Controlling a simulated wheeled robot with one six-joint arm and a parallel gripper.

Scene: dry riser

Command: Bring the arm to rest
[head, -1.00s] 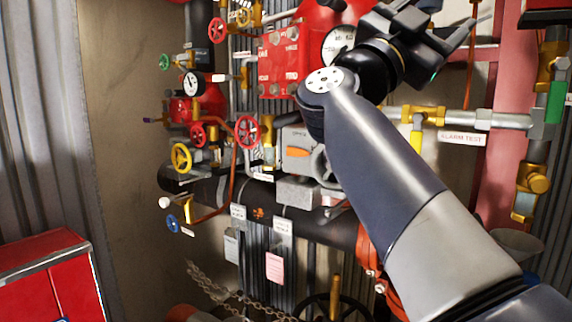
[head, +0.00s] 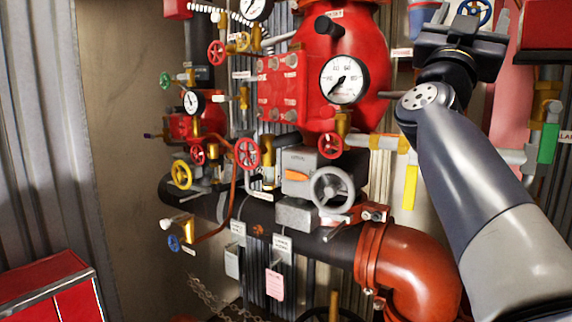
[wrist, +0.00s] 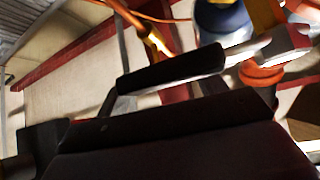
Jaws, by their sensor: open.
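My gripper (head: 462,48) is at the upper right of the head view, raised in front of the piping. Its fingertips are hard to make out there. In the wrist view its dark body fills the lower part, with one black-padded finger (wrist: 170,70) reaching across the middle. The jaws are open and nothing shows held between them. My arm runs from the lower right corner up to the gripper and stands apart from the red valve body in this view.
A red valve body with a large gauge (head: 344,79) stands left of my gripper. A grey handwheel (head: 332,189), a red-brown pipe elbow (head: 410,268) and a blue handwheel (head: 474,11) are nearby. A red cabinet (head: 50,290) stands lower left. Bare wall (head: 120,130) shows at left.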

